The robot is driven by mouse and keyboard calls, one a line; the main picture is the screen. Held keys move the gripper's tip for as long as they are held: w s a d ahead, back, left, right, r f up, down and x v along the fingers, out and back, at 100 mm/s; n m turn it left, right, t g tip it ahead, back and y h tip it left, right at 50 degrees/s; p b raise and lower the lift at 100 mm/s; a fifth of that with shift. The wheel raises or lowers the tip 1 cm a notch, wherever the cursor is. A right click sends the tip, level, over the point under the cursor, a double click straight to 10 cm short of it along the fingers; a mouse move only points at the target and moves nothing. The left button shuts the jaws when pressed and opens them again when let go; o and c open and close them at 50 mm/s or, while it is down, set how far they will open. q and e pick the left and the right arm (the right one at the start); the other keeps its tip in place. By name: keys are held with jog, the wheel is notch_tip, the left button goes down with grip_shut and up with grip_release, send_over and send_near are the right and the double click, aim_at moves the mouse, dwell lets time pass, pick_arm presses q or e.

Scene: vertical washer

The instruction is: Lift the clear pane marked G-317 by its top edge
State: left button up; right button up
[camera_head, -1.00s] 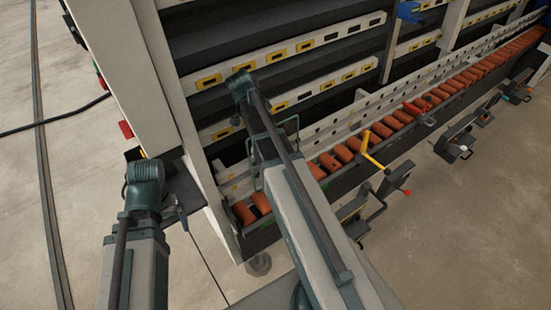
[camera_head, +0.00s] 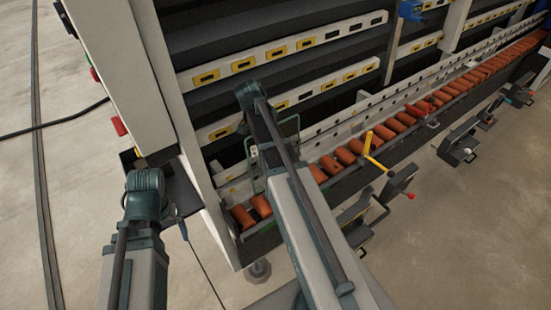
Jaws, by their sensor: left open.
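A clear pane with thin green edges (camera_head: 298,124) stands upright at the left end of the washer's roller conveyor. My right arm crosses in front and hides much of it. A small pale label (camera_head: 254,152) shows near its left edge, too small to read. My left gripper (camera_head: 181,225) is small and partly hidden at the end of my left arm, open, left of the pane and apart from it. My right gripper is not visible; only that arm's links show.
Orange rollers (camera_head: 345,156) run up to the right along the washer. A yellow lever (camera_head: 372,151) sticks out over them. Black clamps (camera_head: 397,184) line the front edge. The washer's pale end post (camera_head: 205,180) stands between my left arm and the pane. Open floor lies at right.

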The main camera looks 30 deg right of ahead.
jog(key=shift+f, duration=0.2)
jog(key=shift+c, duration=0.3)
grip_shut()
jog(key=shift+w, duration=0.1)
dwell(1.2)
